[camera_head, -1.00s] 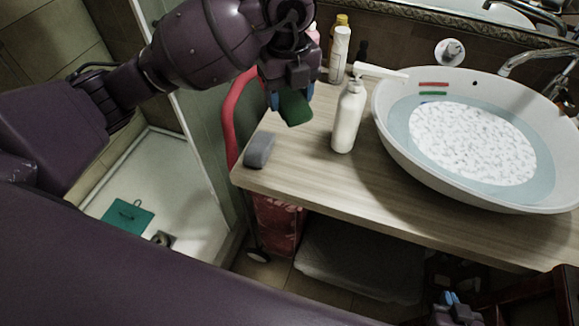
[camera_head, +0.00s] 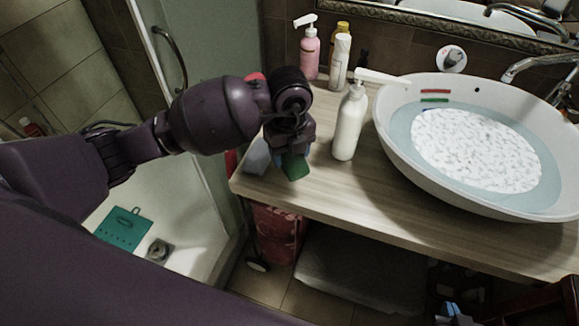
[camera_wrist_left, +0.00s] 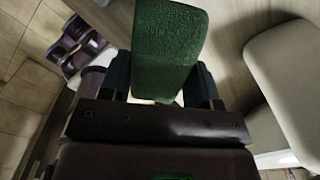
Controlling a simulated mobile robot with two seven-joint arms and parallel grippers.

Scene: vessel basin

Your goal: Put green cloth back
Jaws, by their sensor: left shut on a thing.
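The green cloth (camera_head: 295,167) is a small dark green folded block. My left gripper (camera_head: 284,158) is shut on it and holds it over the left end of the wooden counter, beside a grey block (camera_head: 257,156). In the left wrist view the green cloth (camera_wrist_left: 168,48) sticks out from between the two fingers of my left gripper (camera_wrist_left: 162,80). I cannot tell whether it touches the counter. The blue fingertips of my right gripper (camera_head: 450,312) show at the bottom edge, below the counter; their opening is unclear.
A white pump bottle (camera_head: 349,125) stands to the right of my left gripper. A large white basin (camera_head: 395,145) with water stands on the wooden counter (camera_head: 330,190). A pink bottle (camera_head: 310,53) and other bottles stand behind. The counter's front strip is clear.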

